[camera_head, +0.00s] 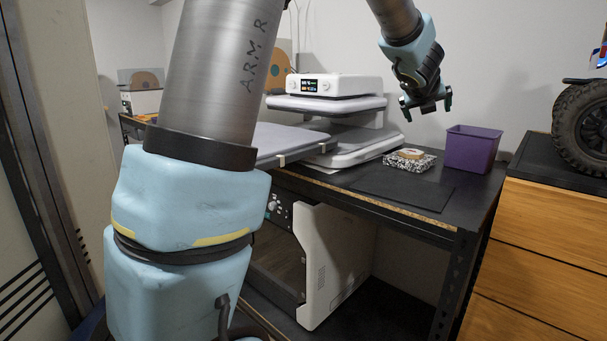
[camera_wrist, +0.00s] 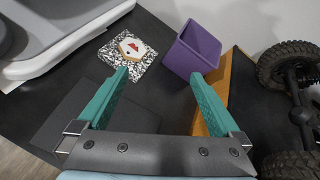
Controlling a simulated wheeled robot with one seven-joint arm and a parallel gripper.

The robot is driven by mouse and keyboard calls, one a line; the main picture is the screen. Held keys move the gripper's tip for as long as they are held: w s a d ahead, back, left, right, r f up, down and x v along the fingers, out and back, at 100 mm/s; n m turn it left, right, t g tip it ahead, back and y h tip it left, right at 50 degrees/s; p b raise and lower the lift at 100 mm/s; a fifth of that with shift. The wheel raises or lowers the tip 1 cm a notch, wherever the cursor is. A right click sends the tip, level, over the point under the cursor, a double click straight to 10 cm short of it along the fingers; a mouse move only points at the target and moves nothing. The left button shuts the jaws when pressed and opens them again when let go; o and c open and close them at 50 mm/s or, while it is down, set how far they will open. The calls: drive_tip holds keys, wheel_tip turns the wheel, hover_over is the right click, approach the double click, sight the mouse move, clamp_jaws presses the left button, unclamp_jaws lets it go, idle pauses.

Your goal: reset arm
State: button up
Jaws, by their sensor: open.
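My gripper (camera_head: 427,101) is raised above the black table (camera_head: 469,190) at the right of the head view, pointing down. In the wrist view its two green fingers (camera_wrist: 160,82) are spread wide apart with nothing between them. My arm comes in from the top of the head view, and a large part of it fills the left middle. The gripper touches no object.
A purple bin (camera_head: 471,149) stands at the table's back right. A heat press (camera_head: 335,87) stands left. Wooden drawers (camera_head: 540,235) at right carry a wheeled vehicle (camera_head: 583,125).

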drive_tip(key=s+a+f+n+g+y+p, duration=0.1)
drive_tip(key=a+f+n+y, duration=0.1)
drive_tip(key=a+f+n, duration=0.35)
drive_tip(key=s+a+f+n+g+y+p, duration=0.1)
drive_tip(key=s+a+f+n+y, duration=0.1)
drive_tip(key=a+n, duration=0.7)
drive_tip(key=s+a+f+n+g+y, duration=0.15)
drive_tip(key=a+f+n, duration=0.25)
drive_tip(key=a, duration=0.7)
drive_tip(key=s+a+f+n+g+p, duration=0.1)
drive_tip(key=s+a+f+n, duration=0.3)
drive_tip(key=s+n, duration=0.4)
drive_tip(key=s+a+f+n+g+p, duration=0.1)
drive_tip(key=s+a+f+n+g, duration=0.3)
drive_tip(key=s+a+n, duration=0.3)
drive_tip(key=s+n+y, duration=0.1)
drive_tip(key=s+n, duration=0.1)
drive_tip(key=n, duration=0.1)
drive_tip(key=shift+s, duration=0.25)
